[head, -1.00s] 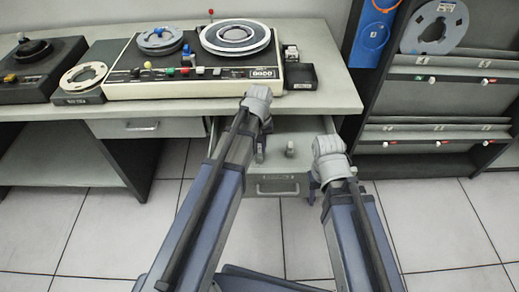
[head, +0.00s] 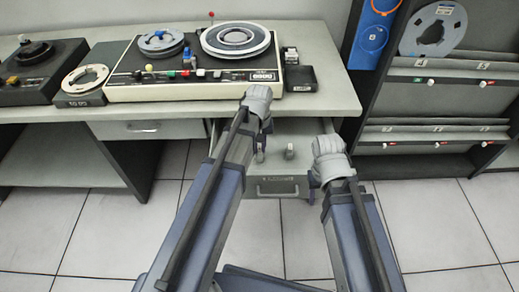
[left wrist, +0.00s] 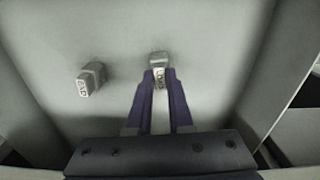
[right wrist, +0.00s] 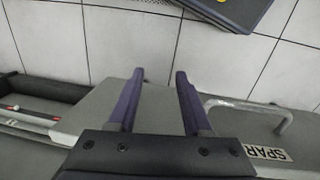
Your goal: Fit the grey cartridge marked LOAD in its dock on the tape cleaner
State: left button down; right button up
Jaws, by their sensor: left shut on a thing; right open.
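A drawer (head: 310,128) stands open below the desk. In the left wrist view, a small grey cartridge (left wrist: 159,58) with a pale label stands on the drawer floor. My left gripper (left wrist: 160,74) is shut on this cartridge; the lettering is too small to read surely. A second grey cartridge (left wrist: 92,76) stands apart beside it and also shows in the head view (head: 290,151). My right gripper (right wrist: 156,78) is open and empty over the drawer's front edge. A tape machine with two reels (head: 150,92) sits on the desk; I cannot make out a dock on it.
A small reel unit (head: 70,100) and a black device (head: 40,75) stand left of the tape machine. A rack (head: 430,100) stands at the right. The drawer handle (right wrist: 245,106) sticks out near my right gripper.

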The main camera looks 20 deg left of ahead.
pick_arm(q)
jog(key=shift+r+p, duration=2.15)
jog(key=shift+r, duration=0.2)
notch_tip(320, 180, up, 7)
jog(key=p, duration=0.7)
notch_tip(320, 180, up, 8)
jog(key=p, duration=0.8)
send_over(259, 149)
notch_tip(259, 149, down, 3)
jog(key=b, duration=0.2)
jog(key=shift+r+b, duration=0.1)
jog(key=shift+b, duration=0.3)
jog(key=shift+w, duration=0.1)
